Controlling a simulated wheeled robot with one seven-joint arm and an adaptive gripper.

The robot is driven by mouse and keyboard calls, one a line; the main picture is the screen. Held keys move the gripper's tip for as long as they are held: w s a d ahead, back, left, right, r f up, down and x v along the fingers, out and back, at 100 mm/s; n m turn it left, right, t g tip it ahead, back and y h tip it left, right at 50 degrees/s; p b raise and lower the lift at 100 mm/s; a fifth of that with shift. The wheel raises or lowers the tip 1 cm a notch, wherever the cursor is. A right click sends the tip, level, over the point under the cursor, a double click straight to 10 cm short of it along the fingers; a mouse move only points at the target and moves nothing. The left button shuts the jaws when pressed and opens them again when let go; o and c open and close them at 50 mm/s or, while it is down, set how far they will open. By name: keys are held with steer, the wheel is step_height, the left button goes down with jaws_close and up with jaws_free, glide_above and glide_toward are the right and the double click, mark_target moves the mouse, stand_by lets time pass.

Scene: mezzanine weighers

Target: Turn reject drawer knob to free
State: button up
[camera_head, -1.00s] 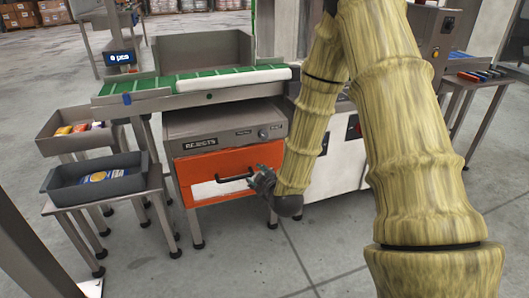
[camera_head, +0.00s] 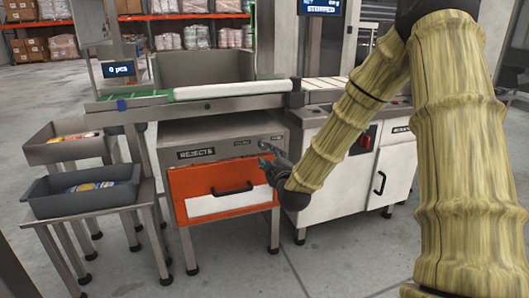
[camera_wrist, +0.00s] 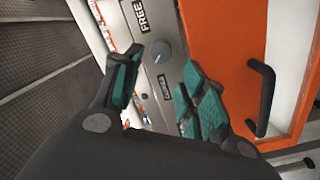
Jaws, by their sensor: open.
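The reject drawer knob (camera_wrist: 160,51) is a small round grey dial on the grey panel in the wrist view. A FREE label (camera_wrist: 143,17) is at one side of it and a second label (camera_wrist: 163,87), too blurred to read surely, at the other. A pale mark shows on the knob; where it points is unclear. My gripper (camera_wrist: 160,82) is open, its two teal-padded fingers on either side of the knob's line, apart from it. In the head view my gripper (camera_head: 268,154) is at the right end of the REJECTS panel (camera_head: 215,150) and hides the knob area.
The orange drawer (camera_head: 190,182) is below the panel, with a black handle (camera_head: 232,189) that also shows close to my right finger in the wrist view (camera_wrist: 262,98). A conveyor (camera_head: 190,103) runs above. A white cabinet (camera_head: 340,180) stands right; grey bins (camera_head: 85,203) stand left.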

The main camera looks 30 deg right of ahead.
mark_target(264, 146)
steer(key=b+x, duration=0.3)
steer(key=x, duration=0.5)
steer(key=shift+f, duration=0.1)
steer(key=c, duration=0.8)
